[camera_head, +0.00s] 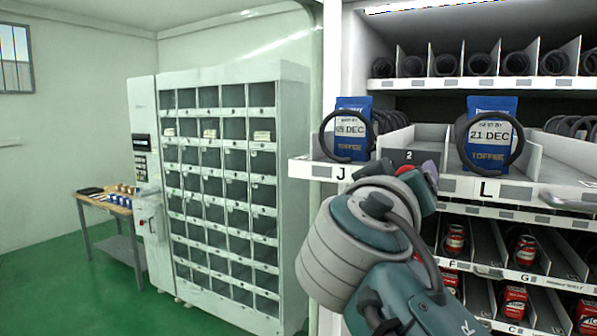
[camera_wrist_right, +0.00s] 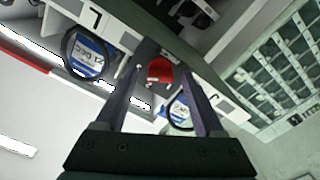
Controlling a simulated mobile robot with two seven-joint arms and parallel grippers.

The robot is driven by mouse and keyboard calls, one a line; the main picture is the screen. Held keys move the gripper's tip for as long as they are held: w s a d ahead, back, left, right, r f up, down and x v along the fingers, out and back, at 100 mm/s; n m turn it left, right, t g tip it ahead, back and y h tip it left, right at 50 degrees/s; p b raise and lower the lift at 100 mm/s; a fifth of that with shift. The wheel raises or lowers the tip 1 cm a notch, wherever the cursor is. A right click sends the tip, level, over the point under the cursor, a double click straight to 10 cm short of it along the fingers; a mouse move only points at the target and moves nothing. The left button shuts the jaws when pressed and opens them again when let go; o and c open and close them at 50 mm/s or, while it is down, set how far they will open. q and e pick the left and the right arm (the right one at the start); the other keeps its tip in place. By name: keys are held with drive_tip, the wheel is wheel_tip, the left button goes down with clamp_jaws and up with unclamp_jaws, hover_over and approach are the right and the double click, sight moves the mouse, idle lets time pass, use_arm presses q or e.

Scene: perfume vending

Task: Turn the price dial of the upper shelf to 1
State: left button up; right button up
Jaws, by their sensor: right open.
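The upper shelf (camera_head: 328,172) is pulled forward, with labels J and L on its front. Between the two slots a dark plate (camera_head: 408,156) reads "2". My right gripper (camera_head: 425,176) is at the shelf front just below this plate, largely hidden by its own wrist in the head view. In the right wrist view, a red dial (camera_wrist_right: 159,73) sits between the two open fingers of my right gripper (camera_wrist_right: 165,62). Whether a finger touches it I cannot tell. My left gripper is not in view.
Blue toffee bags (camera_head: 353,130) stand behind black coils in slots J and L (camera_head: 490,135), on either side of my gripper. Lower shelves hold red cans (camera_head: 455,240). A locker cabinet (camera_head: 230,180) and a small table (camera_head: 108,204) stand at left, with open green floor before them.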

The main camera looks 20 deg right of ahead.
drive_tip(key=shift+a, duration=0.1)
clamp_jaws()
idle(0.5)
